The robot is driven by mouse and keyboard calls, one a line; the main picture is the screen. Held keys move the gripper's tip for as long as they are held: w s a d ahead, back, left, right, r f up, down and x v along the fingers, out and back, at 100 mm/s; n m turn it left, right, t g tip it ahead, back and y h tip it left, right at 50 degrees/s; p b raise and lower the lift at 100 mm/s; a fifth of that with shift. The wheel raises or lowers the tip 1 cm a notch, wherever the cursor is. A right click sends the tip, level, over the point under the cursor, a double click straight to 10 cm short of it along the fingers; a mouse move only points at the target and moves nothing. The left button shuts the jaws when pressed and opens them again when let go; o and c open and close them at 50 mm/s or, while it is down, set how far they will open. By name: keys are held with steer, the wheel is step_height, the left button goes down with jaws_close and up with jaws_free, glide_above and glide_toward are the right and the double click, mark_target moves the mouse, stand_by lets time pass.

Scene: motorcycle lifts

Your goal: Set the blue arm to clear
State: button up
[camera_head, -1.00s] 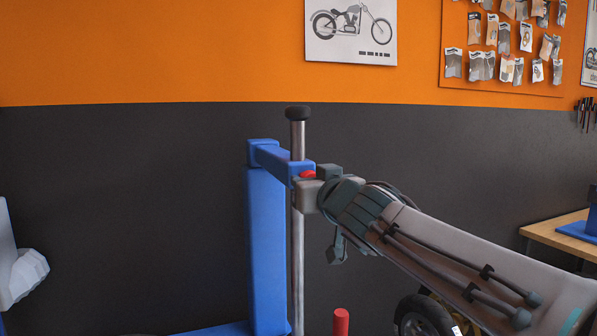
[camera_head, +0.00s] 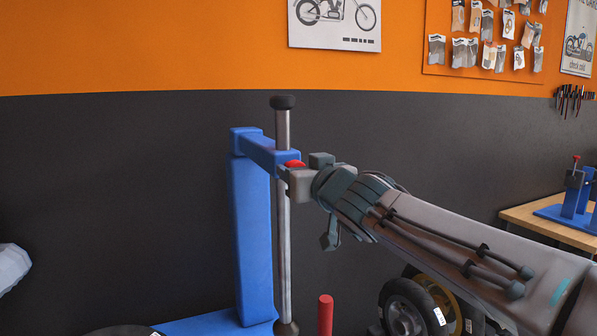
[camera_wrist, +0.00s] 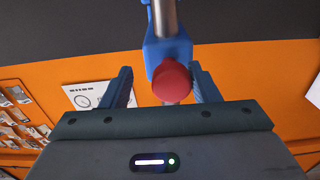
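The blue arm (camera_head: 266,150) reaches out horizontally from the top of a blue post (camera_head: 253,235) in the head view. A metal rod (camera_head: 284,240) with a black knob (camera_head: 283,102) on top stands upright at the arm. A red knob (camera_head: 294,164) sits at the arm's free end. My gripper (camera_head: 298,177) is at that end, partly hiding it. In the wrist view, my gripper (camera_wrist: 163,86) is open, its fingers on either side of the red knob (camera_wrist: 172,81). A gap shows at the left finger; contact on the right is unclear.
A red upright handle (camera_head: 325,315) and a wheel (camera_head: 412,308) stand low, below my arm. A workbench (camera_head: 555,226) with another blue fixture is at the right. A dark wall is close behind the post. A pale object (camera_head: 12,265) is at the left edge.

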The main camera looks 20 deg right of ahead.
steer(key=shift+a, duration=0.15)
steer(key=shift+a+r+p, duration=0.1)
steer(key=shift+r+p, duration=0.25)
steer(key=shift+r, duration=0.15)
steer(key=r+p, duration=0.1)
steer(key=r, duration=0.1)
steer(key=r+p, duration=0.1)
steer(key=r, duration=0.1)
steer(key=shift+s+d, duration=0.15)
steer(key=shift+d, duration=0.05)
steer(key=s+d+r+p, duration=0.3)
steer(key=s+d+r, duration=0.3)
steer(key=s+d, duration=0.1)
steer(key=shift+s+d, duration=0.4)
steer(key=shift+d, duration=0.15)
steer(key=shift+r, duration=0.1)
